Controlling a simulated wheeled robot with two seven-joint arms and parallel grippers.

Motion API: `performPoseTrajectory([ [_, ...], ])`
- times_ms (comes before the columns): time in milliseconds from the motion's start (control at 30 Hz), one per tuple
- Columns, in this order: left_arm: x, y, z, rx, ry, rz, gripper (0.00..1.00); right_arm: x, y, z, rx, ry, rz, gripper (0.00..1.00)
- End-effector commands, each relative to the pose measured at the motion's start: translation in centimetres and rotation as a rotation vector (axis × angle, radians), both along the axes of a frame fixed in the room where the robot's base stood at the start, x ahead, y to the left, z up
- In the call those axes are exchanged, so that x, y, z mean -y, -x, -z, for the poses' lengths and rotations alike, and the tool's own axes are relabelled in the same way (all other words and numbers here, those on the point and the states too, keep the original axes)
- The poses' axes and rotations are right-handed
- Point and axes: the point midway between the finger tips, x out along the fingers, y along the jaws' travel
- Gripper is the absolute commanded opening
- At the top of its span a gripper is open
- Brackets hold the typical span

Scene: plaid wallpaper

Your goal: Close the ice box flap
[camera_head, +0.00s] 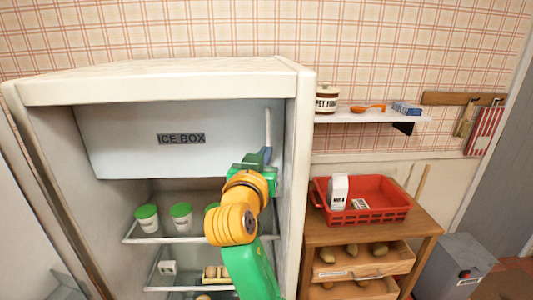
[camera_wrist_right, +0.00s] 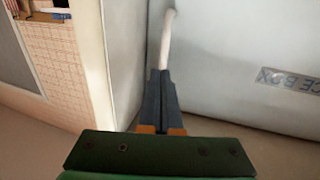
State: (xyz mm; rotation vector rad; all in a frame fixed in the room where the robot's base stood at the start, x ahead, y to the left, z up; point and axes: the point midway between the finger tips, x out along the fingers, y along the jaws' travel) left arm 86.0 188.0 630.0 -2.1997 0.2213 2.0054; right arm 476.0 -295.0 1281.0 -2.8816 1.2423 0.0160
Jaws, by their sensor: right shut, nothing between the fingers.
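The ice box flap (camera_head: 125,148) is a pale panel labelled "ICE BOX" across the upper part of the open fridge (camera_head: 160,85). It appears roughly upright, but I cannot tell whether it sits fully flush. A thin white curved bar (camera_head: 268,125) stands at its right end. My right gripper (camera_head: 265,155) is at the flap's lower right corner, its fingers together and empty. In the right wrist view the fingertips (camera_wrist_right: 161,75) are just below the white bar (camera_wrist_right: 167,38), with the flap (camera_wrist_right: 220,60) to their right; contact is unclear. My left gripper is out of view.
The fridge's right wall (camera_head: 298,140) stands close beside my gripper. Green-lidded tubs (camera_head: 181,216) stand on the shelf below, partly behind my arm. To the right are a wall shelf (camera_head: 350,118) and a red basket (camera_head: 385,213) on a wooden drawer unit (camera_head: 425,228).

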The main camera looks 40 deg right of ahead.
Motion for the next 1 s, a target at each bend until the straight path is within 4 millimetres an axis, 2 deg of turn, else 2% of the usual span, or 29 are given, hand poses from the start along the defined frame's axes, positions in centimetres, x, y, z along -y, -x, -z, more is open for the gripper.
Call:
performPoseTrajectory([
  [167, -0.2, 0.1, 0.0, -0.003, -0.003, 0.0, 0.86, 0.2, -0.2, 0.0, 0.0, 0.001, 0.0, 0.0],
  [400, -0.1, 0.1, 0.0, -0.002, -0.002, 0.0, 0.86, 2.6, -2.9, -0.1, -0.001, 0.002, 0.002, 0.0],
  [500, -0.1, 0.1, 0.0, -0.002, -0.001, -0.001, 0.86, 3.1, -3.4, -0.1, 0.001, 0.0, 0.0, 0.0],
  [1000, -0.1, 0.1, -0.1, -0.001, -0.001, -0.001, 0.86, 3.3, -3.5, -0.1, 0.001, 0.001, -0.001, 0.0],
])
